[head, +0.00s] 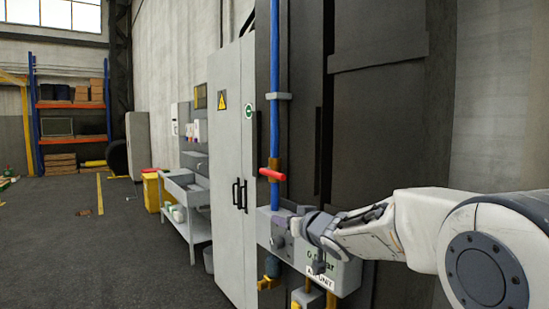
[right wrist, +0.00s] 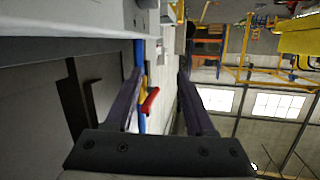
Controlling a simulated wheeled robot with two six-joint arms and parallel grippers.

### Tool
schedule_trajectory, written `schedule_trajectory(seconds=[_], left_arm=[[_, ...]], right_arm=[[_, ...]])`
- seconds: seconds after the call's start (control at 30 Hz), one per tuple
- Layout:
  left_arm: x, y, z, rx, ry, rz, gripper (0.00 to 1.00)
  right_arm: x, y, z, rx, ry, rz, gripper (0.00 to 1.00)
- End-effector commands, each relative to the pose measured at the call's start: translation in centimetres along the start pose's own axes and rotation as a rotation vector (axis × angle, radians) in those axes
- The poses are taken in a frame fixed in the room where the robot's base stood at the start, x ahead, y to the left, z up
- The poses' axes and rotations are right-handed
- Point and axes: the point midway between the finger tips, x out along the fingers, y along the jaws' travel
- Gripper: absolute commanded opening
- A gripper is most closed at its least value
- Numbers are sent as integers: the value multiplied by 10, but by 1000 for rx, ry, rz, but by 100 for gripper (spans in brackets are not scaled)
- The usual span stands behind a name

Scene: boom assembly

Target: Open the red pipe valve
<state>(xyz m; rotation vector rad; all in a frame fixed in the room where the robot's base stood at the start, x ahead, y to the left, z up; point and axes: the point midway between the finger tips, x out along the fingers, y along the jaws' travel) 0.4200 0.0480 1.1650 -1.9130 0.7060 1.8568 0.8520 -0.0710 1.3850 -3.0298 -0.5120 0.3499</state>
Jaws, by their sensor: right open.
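The red valve handle (head: 272,174) sits on a brass fitting on the vertical blue pipe (head: 275,60) in the head view. It sticks out sideways across the pipe, tilted slightly. In the right wrist view the red handle (right wrist: 150,101) shows between my two fingers, beyond them. My right gripper (head: 283,222) is below the handle in the head view, in front of the grey box. In the right wrist view my right gripper (right wrist: 155,95) is open with nothing between its fingertips. It does not touch the handle. My left gripper is not in view.
A grey box (head: 345,272) with labels is mounted below the handle, close to my right arm. A tall grey cabinet (head: 228,150) stands left of the pipe. A grey sink bench (head: 186,190) and open floor (head: 95,250) lie further left.

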Motion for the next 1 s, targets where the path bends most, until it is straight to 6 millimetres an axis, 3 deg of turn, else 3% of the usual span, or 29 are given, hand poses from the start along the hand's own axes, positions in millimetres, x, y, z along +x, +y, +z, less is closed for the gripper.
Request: schedule_trajectory(seconds=[0.03,0.1,0.2,0.43,0.8,1.0], left_arm=[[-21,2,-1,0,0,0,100],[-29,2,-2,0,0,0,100],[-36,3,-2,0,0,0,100],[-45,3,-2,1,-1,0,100],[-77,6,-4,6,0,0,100],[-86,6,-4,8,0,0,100]], right_arm=[[4,14,-36,2,59,-24,55],[7,24,-63,3,124,-75,55],[8,32,-84,3,174,-131,55],[22,30,-96,2,198,-174,55],[87,17,-110,0,198,-173,55],[106,14,-113,0,199,-173,55]])
